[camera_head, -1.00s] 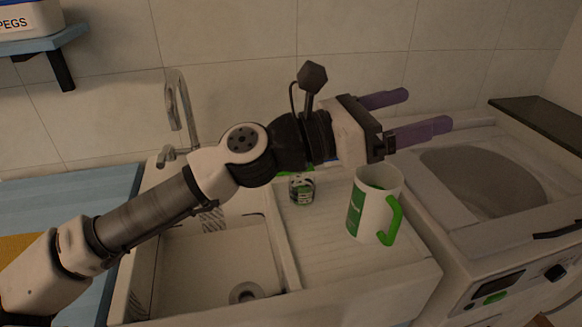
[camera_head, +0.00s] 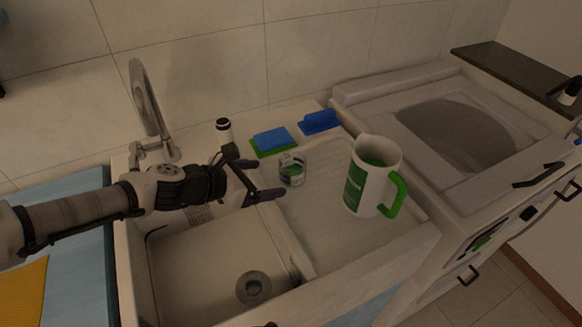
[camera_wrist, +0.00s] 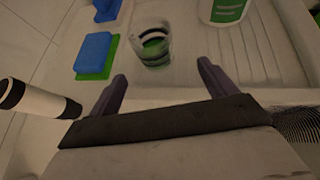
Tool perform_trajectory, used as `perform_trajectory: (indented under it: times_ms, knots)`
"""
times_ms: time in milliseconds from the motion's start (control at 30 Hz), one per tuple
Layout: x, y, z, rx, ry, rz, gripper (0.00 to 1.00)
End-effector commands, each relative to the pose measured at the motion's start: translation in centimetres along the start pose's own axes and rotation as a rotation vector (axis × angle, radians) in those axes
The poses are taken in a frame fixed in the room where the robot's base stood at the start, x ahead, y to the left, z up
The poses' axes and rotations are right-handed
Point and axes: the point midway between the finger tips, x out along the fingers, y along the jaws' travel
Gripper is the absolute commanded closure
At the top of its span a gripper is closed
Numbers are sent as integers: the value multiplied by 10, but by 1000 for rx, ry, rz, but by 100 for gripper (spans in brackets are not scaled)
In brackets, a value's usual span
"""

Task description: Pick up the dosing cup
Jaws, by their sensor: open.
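The dosing cup (camera_head: 292,170) is a small clear cup with green and dark markings. It stands upright on the ribbed drainboard, left of the jug. In the wrist view the cup (camera_wrist: 152,45) is ahead of my gripper, a little beyond the fingertips and between their lines. My gripper (camera_head: 258,178) is open and empty, with its purple fingers pointing toward the cup from the left. In the wrist view, the open fingers (camera_wrist: 162,72) have nothing between them. Whether a fingertip is level with the cup is hard to tell.
A white and green jug (camera_head: 366,175) with a green handle stands right of the cup. A white bottle with a dark cap (camera_head: 224,130) stands behind my wrist. The sink basin (camera_head: 215,265) is below.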

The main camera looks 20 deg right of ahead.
Motion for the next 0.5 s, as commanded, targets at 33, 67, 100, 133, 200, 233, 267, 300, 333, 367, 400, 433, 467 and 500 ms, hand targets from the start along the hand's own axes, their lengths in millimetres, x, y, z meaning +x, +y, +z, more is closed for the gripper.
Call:
perform_trajectory:
  times_ms: [33, 67, 100, 133, 200, 233, 267, 300, 333, 367, 400, 433, 467, 500]
  knots:
    - [10, -1, 3, 0, -3, -5, 17]
    - [16, -1, 3, -1, -3, -6, 17]
    - [23, -1, 3, -1, -2, -5, 17]
    - [28, -2, 3, 0, -2, -6, 17]
    - [38, 0, 3, -1, -3, -3, 17]
    - [42, 0, 3, -1, -3, -3, 17]
    - [45, 0, 2, -1, -3, -3, 17]
    - [48, 0, 2, -2, -3, -2, 17]
    - [50, 0, 2, -1, -3, -2, 17]
    - [52, 0, 2, -1, -3, -2, 17]
    - [53, 0, 2, 0, -2, -2, 17]
    - [55, 0, 2, -1, -2, -2, 17]
    - [56, 1, 2, -1, -2, -1, 17]
    - [59, 2, 3, -2, -2, -1, 17]
